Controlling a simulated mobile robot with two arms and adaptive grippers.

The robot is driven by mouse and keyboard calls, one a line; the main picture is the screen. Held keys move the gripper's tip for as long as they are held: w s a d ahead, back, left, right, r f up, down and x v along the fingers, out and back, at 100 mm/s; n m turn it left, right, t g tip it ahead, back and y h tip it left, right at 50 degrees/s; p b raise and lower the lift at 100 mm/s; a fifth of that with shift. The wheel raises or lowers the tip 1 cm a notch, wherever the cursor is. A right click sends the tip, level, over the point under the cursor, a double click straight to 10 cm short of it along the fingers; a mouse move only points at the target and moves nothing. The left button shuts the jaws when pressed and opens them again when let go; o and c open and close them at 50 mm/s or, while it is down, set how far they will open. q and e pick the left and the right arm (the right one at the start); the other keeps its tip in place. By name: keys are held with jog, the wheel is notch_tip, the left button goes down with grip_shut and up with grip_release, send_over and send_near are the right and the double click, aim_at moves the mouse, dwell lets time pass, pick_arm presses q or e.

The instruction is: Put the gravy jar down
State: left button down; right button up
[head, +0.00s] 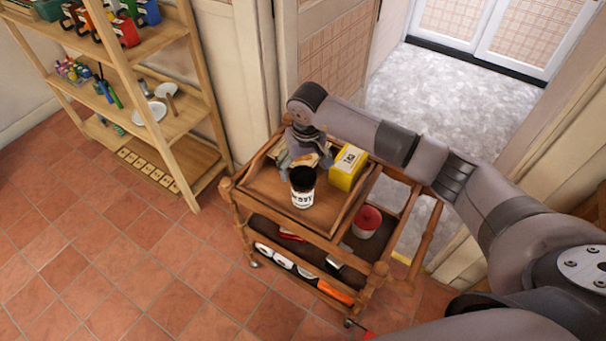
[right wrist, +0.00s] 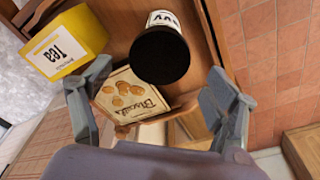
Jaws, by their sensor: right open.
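The gravy jar (head: 302,198), with a black lid and a white label, stands upright on the top tray of the wooden cart (head: 262,203). In the right wrist view its black lid (right wrist: 160,55) is ahead of my fingers, with part of the label showing. My right gripper (head: 303,148) is open just behind the jar, over the tray. Its two fingers are spread wide in the right wrist view (right wrist: 158,78), with nothing gripped between them. My left gripper is not in view.
A yellow tea box (head: 347,168) stands right of the jar. A biscuits packet (right wrist: 128,97) lies on the tray by the gripper. The lower shelf holds a red-lidded tub (head: 366,221) and other items. A wooden shelf unit (head: 160,60) stands left, with clear tiled floor before it.

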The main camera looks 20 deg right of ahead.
notch_tip(320, 180, up, 7)
jog(key=shift+s, duration=0.45)
jog(key=shift+f, duration=0.1)
